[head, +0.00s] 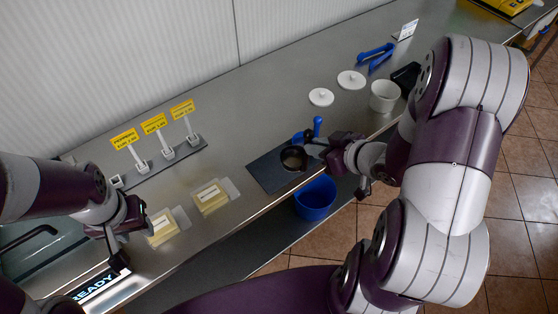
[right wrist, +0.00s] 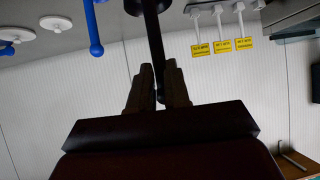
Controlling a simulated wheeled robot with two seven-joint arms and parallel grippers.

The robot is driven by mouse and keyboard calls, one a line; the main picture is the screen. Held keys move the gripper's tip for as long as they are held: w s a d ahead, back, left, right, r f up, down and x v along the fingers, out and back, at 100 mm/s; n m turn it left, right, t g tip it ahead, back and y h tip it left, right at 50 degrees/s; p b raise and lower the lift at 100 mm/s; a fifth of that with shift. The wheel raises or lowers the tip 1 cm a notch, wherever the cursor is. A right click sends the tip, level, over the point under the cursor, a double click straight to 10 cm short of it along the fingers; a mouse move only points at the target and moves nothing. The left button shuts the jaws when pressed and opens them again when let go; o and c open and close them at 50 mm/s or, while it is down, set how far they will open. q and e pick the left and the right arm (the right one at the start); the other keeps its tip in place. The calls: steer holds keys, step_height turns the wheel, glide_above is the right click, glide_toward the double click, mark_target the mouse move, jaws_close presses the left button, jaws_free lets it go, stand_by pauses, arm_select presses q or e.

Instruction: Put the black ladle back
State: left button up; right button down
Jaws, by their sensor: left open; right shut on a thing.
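The black ladle's round bowl (head: 293,158) shows in the head view over a dark mat (head: 262,174) near the counter's front edge. My right gripper (head: 318,146) is shut on the ladle's handle, beside the bowl. In the right wrist view the dark handle (right wrist: 154,45) runs from between the fingers (right wrist: 159,88) to the top edge, where the bowl is partly cut off. I cannot tell whether the bowl touches the mat. My left gripper (head: 122,246) is open and empty over the counter's left part.
A blue-handled tool (head: 317,126) lies just behind the ladle. A white pot (head: 384,96), white lids (head: 321,97) and blue tongs (head: 374,55) are farther right. Two yellowish packs (head: 210,198) and yellow price signs (head: 154,123) are left. A blue bucket (head: 315,199) is below the counter edge.

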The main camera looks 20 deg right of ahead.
glide_above(289, 160)
step_height(289, 160, down, 5)
steer(key=shift+s+r, duration=0.1)
steer(key=shift+r, duration=0.05)
steer(key=shift+f, duration=2.25)
steer(key=c, duration=1.1)
jaws_free()
